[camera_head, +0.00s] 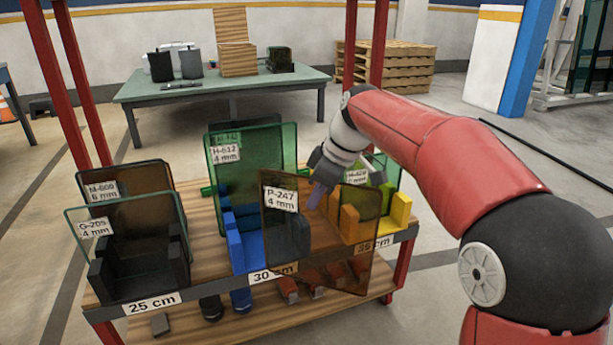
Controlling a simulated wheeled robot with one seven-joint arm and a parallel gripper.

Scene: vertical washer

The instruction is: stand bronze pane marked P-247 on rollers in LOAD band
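The bronze pane marked P-247, 4 mm (345,250) is a brown see-through sheet in front of the cart's blue and yellow slots. It hangs tilted, its lower edge below the cart's front edge. My gripper (317,193) is at the pane's upper edge and appears shut on it, with the fingertips partly overlapping the glass. No rollers or LOAD band show in this view.
The red-framed cart (210,304) has slots labelled 25 cm, 30 cm and 35 cm. It holds panes G-205 (88,240), M-609 (150,176) and H-612 (265,150). A green table (215,90) and pallets (400,68) stand behind. Open floor lies right.

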